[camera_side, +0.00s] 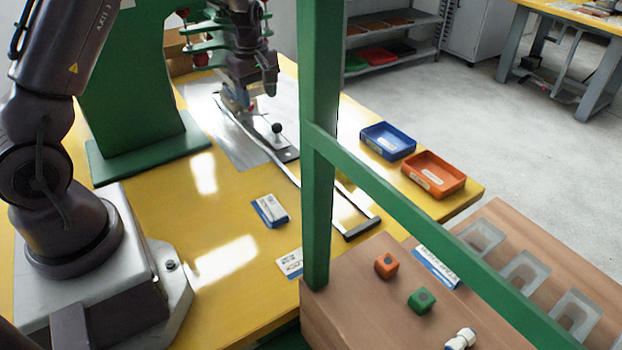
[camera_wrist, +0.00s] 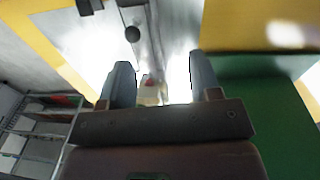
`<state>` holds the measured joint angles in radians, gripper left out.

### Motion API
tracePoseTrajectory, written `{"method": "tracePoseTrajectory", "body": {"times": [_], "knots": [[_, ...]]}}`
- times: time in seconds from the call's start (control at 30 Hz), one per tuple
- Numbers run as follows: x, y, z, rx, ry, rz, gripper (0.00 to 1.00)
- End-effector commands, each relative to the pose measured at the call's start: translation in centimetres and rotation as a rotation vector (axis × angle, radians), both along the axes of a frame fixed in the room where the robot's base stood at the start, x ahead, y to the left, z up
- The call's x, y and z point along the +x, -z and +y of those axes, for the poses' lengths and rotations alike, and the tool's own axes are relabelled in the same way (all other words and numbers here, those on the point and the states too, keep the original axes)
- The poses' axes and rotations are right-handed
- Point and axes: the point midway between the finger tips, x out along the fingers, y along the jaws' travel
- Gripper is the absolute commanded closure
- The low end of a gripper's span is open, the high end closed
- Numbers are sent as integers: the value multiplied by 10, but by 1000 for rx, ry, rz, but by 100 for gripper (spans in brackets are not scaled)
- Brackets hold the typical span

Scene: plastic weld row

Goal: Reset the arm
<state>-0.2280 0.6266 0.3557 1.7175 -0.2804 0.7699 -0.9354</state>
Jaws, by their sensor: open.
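My gripper (camera_side: 238,98) is in the upper middle of the side view, low over the metal plate beside the green press. In the wrist view its two blue-grey fingers (camera_wrist: 161,85) stand apart. A small pale piece with a red spot (camera_wrist: 150,92) shows between the fingers; I cannot tell whether it touches them.
The green press column (camera_side: 135,90) stands close left of my gripper. A green post (camera_side: 318,190) and rail cross the foreground. A blue tray (camera_side: 388,141) and an orange tray (camera_side: 433,175) sit on the yellow table.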

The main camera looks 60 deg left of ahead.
Motion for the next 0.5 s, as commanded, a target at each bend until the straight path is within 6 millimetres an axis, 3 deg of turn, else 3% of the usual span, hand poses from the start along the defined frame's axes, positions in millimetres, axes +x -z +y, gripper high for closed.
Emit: {"method": "tracePoseTrajectory", "body": {"times": [0.27,0.5], "knots": [[-42,-62,-75,-26,578,-19,43],[-101,-118,-144,49,1119,-85,43]]}}
